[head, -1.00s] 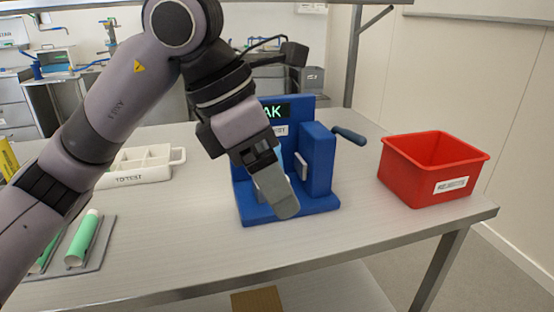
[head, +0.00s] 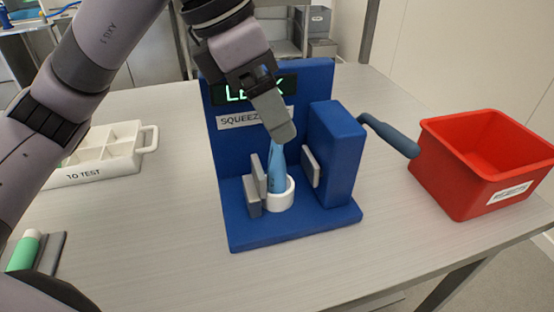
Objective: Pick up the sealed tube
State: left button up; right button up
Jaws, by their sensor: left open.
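A blue tube (head: 278,168) stands nearly upright in a white ring holder (head: 281,197) on the base of the blue squeeze tester (head: 240,160). It stands between the tester's two grey press plates, with clear space to the right plate. My left gripper (head: 273,112) points down at the top of the tube and is open. Its near finger covers the tube's upper end, so I cannot tell whether the finger touches it. A green tube (head: 22,252) with a white end lies on a grey rest at the lower left. My right gripper is not in view.
The tester's dark lever (head: 392,137) sticks out to the right, close to a red bin (head: 455,178). A white divided tray (head: 100,172) labelled "TO TEST" stands at the left. The tester's green display is partly hidden by my gripper. The table front is clear.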

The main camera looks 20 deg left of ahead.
aim_at(277, 170)
pick_arm(q)
jog(key=x, duration=0.2)
jog(key=a+x, duration=0.1)
jog(key=x, duration=0.2)
jog(key=shift+s+f, duration=0.2)
jog(key=shift+f, duration=0.15)
jog(key=shift+w+d+f, duration=0.1)
jog(key=shift+f, duration=0.2)
jog(key=shift+c, duration=0.4)
grip_shut()
jog(key=shift+r, duration=0.1)
